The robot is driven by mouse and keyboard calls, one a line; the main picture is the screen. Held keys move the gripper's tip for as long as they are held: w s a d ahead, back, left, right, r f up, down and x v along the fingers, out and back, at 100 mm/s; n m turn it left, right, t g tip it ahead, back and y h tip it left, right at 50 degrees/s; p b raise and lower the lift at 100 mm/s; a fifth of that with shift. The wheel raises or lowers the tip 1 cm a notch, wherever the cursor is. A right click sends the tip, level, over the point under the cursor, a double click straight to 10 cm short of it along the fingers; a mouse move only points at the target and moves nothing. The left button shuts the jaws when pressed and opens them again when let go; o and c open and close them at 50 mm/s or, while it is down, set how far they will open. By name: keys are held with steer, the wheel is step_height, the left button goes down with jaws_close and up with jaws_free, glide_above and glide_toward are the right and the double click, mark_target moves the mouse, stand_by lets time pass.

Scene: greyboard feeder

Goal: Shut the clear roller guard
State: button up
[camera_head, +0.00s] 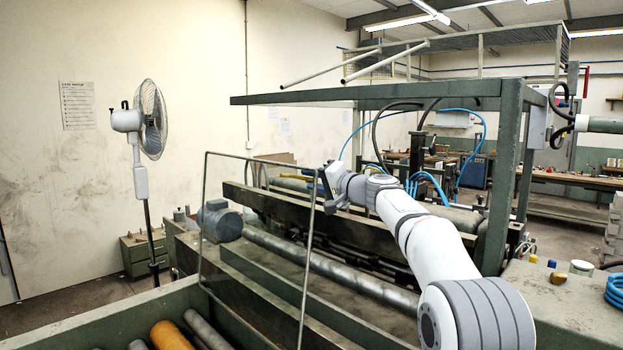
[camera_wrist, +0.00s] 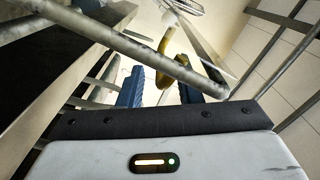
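The clear roller guard (camera_head: 308,255) is a see-through panel with a thin metal frame. In the head view it stands raised and nearly upright in front of the rollers. My gripper (camera_head: 326,188) is beside the guard's upper right corner; contact there cannot be told. In the wrist view my gripper (camera_wrist: 162,88) shows two blue fingers spread apart. A curved yellow piece (camera_wrist: 164,60), perhaps a handle, appears between or beyond them, not visibly clamped. A grey metal bar (camera_wrist: 120,42) crosses the view close to the fingers.
A long steel roller (camera_head: 335,270) lies behind the guard. A green overhead beam (camera_head: 370,94) and post stand above and right of my arm. Loose rollers, one orange (camera_head: 170,336), lie in the front tray. A fan (camera_head: 150,120) stands at the left.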

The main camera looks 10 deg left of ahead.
steer(key=shift+f, duration=0.1)
jaws_close()
steer(key=shift+f, duration=0.1)
